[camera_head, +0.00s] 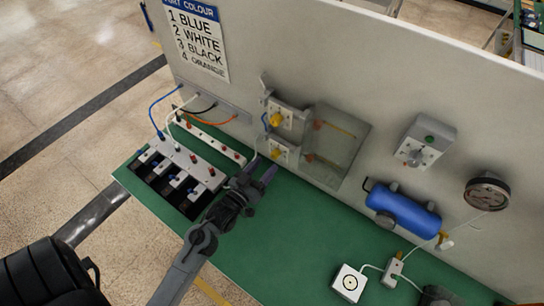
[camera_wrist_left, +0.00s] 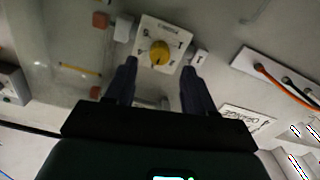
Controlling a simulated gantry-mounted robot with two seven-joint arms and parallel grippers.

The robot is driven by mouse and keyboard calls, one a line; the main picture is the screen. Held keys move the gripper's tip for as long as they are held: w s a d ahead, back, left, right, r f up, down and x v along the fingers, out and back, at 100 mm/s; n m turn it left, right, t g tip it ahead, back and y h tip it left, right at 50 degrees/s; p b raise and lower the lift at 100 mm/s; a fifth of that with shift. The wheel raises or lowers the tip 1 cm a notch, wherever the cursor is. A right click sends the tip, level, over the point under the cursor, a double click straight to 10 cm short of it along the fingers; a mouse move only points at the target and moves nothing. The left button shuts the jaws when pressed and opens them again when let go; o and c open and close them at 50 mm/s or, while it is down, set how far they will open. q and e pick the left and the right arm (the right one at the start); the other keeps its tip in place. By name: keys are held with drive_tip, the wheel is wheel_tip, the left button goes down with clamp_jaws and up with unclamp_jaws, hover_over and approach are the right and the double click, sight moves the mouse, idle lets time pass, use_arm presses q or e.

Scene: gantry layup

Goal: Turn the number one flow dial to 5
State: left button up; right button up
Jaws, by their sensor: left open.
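Two white dial plates with yellow knobs are on the upright panel in the head view, an upper dial (camera_head: 277,118) and a lower dial (camera_head: 279,153). I cannot read which is number one. My left gripper (camera_head: 263,167) is open and empty, just in front of and below the lower dial. In the left wrist view, one yellow dial (camera_wrist_left: 160,53) shows beyond and between the open fingertips (camera_wrist_left: 159,68). The fingers appear apart from its knob. My right gripper is not in view.
A clear box (camera_head: 336,145) stands out from the panel right of the dials. Coloured cables run to a port strip (camera_head: 226,112) and a slotted block (camera_head: 187,164) at left. A blue tank (camera_head: 402,210) and a gauge (camera_head: 487,192) are at right. The green bench (camera_head: 275,250) is clear in front.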

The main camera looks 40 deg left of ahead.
sight(273, 157)
use_arm(q)
drive_tip(key=shift+w+a, duration=0.15)
drive_tip(key=shift+w, duration=1.05)
drive_tip(key=shift+w+a, duration=0.1)
drive_tip(key=shift+w, duration=1.1)
clamp_jaws()
